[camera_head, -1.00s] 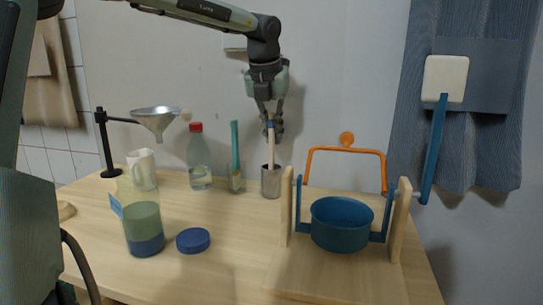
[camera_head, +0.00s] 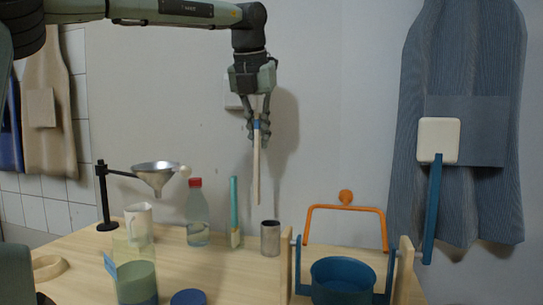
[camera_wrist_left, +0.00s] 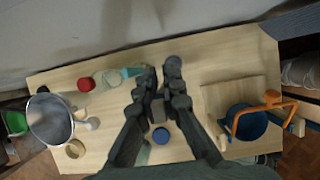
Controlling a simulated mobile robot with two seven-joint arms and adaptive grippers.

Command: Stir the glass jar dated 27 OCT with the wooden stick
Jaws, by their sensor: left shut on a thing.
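My left gripper (camera_head: 258,112) is shut on the wooden stick (camera_head: 256,175), a pale, upright stick with a blue band near its top. The stick's lower end hangs in the air, just above and left of the metal cup (camera_head: 270,238). The glass jar (camera_head: 136,285) stands at the front left, clear above, with green and blue layers inside and a blue tag at its left; the date cannot be read. A blue lid (camera_head: 188,298) lies to its right. In the left wrist view my left gripper (camera_wrist_left: 160,88) points down over the table. My right gripper is not in view.
A funnel (camera_head: 155,170) on a black stand, a white mug (camera_head: 139,220), a red-capped bottle (camera_head: 197,225) and a turquoise-handled tool (camera_head: 234,208) stand behind the jar. A blue pot (camera_head: 342,285) in a wooden frame and an orange handle (camera_head: 345,208) are at the right.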

